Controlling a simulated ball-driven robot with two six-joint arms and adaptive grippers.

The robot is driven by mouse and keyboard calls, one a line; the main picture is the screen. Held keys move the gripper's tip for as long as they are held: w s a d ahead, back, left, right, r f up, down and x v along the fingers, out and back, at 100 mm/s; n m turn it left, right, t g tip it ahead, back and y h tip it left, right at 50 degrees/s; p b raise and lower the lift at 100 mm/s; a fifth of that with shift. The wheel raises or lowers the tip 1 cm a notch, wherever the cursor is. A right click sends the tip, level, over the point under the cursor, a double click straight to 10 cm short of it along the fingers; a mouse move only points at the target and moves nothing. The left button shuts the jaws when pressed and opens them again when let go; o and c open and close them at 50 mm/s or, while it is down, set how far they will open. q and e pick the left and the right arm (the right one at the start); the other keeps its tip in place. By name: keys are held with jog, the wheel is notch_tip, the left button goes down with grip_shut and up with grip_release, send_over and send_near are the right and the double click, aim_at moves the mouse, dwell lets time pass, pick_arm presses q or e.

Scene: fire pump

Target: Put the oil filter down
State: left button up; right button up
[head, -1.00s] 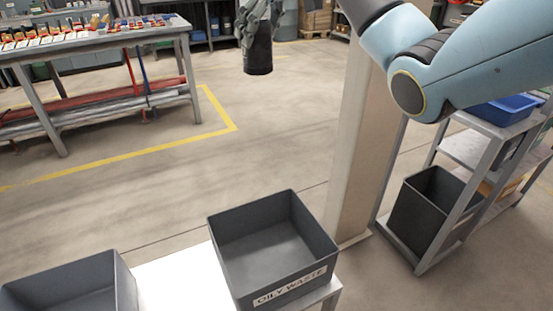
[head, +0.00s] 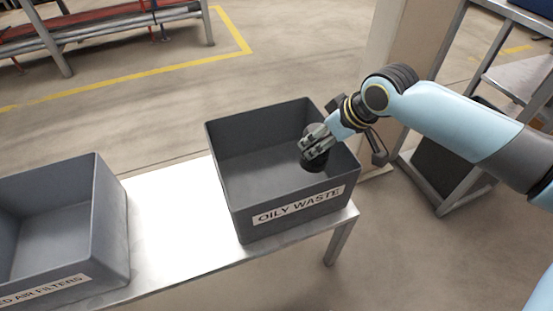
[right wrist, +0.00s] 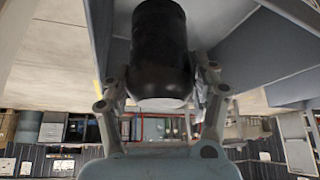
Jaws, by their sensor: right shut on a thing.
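The black cylindrical oil filter (head: 314,163) is held by my right gripper (head: 316,143) inside the right part of the grey bin labelled "OILY WASTE" (head: 240,205). In the right wrist view the filter (right wrist: 160,45) sits between both fingers of the gripper (right wrist: 162,88), which is shut on it. The bin's wall (right wrist: 255,45) shows beside the filter there. I cannot tell whether the filter touches the bin floor. My left gripper is not in view.
A second grey bin (head: 108,225), with a label partly reading "AIR FILTERS", stands at the left on the same pale metal table (head: 170,235). Bare table top lies between the bins. A beige column (head: 392,50) and a metal shelf (head: 440,190) stand behind on the right.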

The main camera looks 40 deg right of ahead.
jog(key=w+a+f+b, duration=0.2)
jog(key=w+f, duration=0.1)
jog(key=w+a+f+b, duration=0.1)
jog(key=w+f+b, duration=0.1)
jog(key=w+f, duration=0.1)
jog(key=w+a+f+b, duration=0.2)
jog(key=w+f+b, duration=0.1)
jog(key=f, duration=0.1)
jog(key=shift+w+a+f, duration=0.35)
jog(key=shift+w, duration=0.05)
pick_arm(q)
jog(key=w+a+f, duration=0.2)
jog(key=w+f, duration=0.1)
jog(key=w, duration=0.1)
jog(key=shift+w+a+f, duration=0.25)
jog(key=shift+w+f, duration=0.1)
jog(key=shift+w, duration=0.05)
pick_arm(e)
jog(key=shift+f, duration=0.2)
jog(key=o, duration=1.6)
jog(key=shift+o, duration=0.2)
jog(key=shift+r, duration=0.1)
